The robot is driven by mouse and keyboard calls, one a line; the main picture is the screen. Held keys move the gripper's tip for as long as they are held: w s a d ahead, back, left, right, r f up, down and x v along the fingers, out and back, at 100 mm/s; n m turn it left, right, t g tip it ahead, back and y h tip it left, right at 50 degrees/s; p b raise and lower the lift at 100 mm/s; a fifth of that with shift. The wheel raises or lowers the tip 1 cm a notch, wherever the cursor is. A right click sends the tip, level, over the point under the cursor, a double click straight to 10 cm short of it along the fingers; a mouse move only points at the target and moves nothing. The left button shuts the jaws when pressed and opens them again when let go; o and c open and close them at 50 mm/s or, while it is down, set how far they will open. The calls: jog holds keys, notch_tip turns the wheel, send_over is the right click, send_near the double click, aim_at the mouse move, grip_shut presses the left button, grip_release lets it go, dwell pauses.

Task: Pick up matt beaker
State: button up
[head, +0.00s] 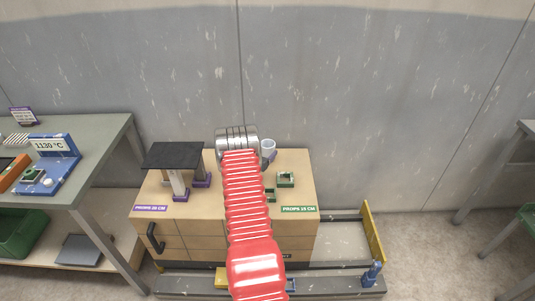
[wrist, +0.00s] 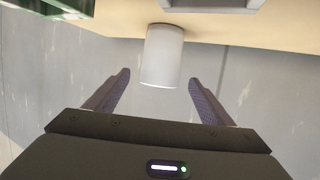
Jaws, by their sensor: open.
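A pale grey-white beaker (wrist: 162,55) stands on the wooden cabinet top in the wrist view, which looks upside down. In the head view a white beaker (head: 268,149), seemingly the same one, stands near the back edge of the cabinet, just right of my wrist. My gripper (wrist: 159,78) is open and empty. Its two dark fingers point toward the beaker, one on either side, with gaps between fingers and beaker. I cannot tell whether the fingertips reach past its near side. The gripper's fingers are hidden in the head view.
Green props (head: 286,180) sit on the cabinet's right part; one shows close by in the wrist view (wrist: 45,8). A dark slab (head: 174,155) on pale posts with purple bases stands at left. The wall is behind. A bench (head: 100,150) stands far left.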

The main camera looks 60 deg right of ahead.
jog(key=shift+d+f, duration=0.15)
jog(key=shift+d, duration=0.35)
jog(key=shift+f+x, duration=0.2)
jog(key=shift+x, duration=2.4)
jog(key=shift+w+a, duration=0.1)
jog(key=shift+c, duration=0.5)
jog(key=c, duration=1.3)
